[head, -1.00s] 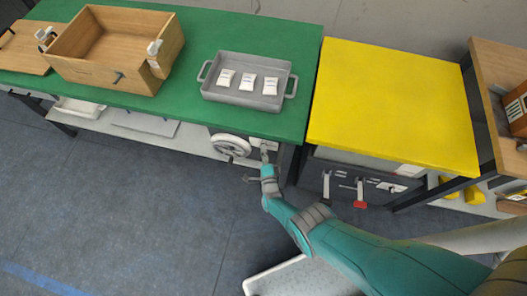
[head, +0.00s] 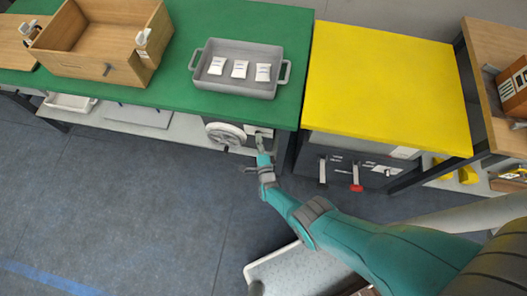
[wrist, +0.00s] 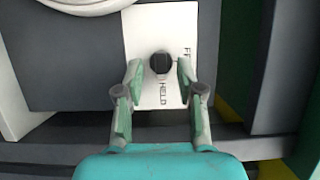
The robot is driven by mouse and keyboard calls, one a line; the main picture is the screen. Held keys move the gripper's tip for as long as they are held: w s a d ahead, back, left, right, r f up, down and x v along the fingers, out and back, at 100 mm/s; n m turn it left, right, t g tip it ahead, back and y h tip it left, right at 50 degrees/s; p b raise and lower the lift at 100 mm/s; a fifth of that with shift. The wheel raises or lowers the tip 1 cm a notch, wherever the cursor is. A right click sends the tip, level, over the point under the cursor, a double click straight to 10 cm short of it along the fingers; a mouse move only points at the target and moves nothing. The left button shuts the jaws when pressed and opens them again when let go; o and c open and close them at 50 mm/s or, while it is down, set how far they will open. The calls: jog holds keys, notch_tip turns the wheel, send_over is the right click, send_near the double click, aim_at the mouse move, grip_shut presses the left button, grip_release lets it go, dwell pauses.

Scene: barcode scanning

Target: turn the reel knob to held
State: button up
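The reel knob (wrist: 160,62) is a round black knob on a white plate (wrist: 150,25) in the wrist view. The word HELD is printed below it, and a second word at its right is partly hidden by a finger. My gripper (wrist: 159,74) is open, with one green-tipped finger on each side of the knob and small gaps showing. Which way the knob points cannot be told. In the head view my gripper (head: 262,146) reaches the white plate (head: 259,131) under the green table's front edge; the knob cannot be made out there.
A pale handwheel (head: 226,133) sits just left of the plate. The green table (head: 190,20) carries a grey tray (head: 236,90) with white packets and a wooden box (head: 105,60). Right of it, a yellow-topped unit (head: 385,85) has levers (head: 356,178) on its front.

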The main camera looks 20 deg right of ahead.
jog(key=v, duration=1.1)
jog(key=shift+s+d, duration=0.1)
jog(key=shift+d, duration=0.05)
dwell(0.3)
jog(key=s+d+r+n+y, duration=0.1)
jog(key=s+r+n+y, duration=0.1)
jog(key=s+r+n, duration=0.7)
jog(key=s+d+r+n+y, duration=0.1)
jog(key=s+r+n+y, duration=0.15)
jog(key=s+r, duration=0.7)
jog(key=s+r+n+g, duration=0.1)
jog(key=s+r+n, duration=0.3)
jog(key=r, duration=0.6)
jog(key=s+r+n+g, duration=0.1)
jog(key=s+r+n, duration=0.4)
jog(key=s+r, duration=0.3)
notch_tip(320, 180, up, 3)
jog(key=shift+s+r+g, duration=0.1)
jog(key=shift+s+g, duration=0.2)
